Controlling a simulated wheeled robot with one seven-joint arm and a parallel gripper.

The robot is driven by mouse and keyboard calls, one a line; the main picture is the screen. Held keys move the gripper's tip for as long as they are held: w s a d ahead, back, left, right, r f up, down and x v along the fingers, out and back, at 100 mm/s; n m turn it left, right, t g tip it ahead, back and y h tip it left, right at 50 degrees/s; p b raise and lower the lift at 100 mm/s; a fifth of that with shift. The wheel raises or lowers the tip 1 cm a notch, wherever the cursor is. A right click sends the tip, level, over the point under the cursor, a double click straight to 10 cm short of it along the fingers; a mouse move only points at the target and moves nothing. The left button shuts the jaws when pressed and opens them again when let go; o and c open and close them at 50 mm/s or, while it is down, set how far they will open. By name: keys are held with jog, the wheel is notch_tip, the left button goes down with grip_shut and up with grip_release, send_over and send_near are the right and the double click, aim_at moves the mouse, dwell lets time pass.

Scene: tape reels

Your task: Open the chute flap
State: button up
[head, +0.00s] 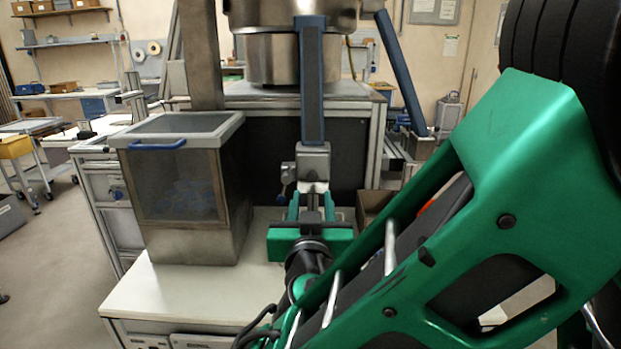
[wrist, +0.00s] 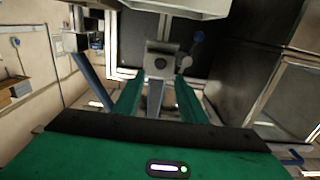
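A blue-grey chute (head: 312,85) runs down from a round steel bowl. At its lower end is a grey metal fitting (head: 313,162), with a small lever on its left side. In the wrist view the fitting (wrist: 158,62) shows a dark round spot on its face and a blue-tipped lever (wrist: 196,42) beside it. I cannot tell which part of it is the flap, and no opening shows. My green gripper (head: 311,205) is just below and in front of the fitting. Its fingers (wrist: 160,88) are apart, with nothing visibly held; contact with the fitting is unclear.
A clear-fronted bin (head: 185,200) with a blue-handled lid stands left of my gripper on a white worktop (head: 165,290). The steel bowl (head: 290,58) sits above. A brown box (head: 374,207) is partly hidden behind my arm at right. The worktop's front left is clear.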

aim_at(313, 178)
jog(key=w, duration=1)
jog(key=shift+d, duration=0.15)
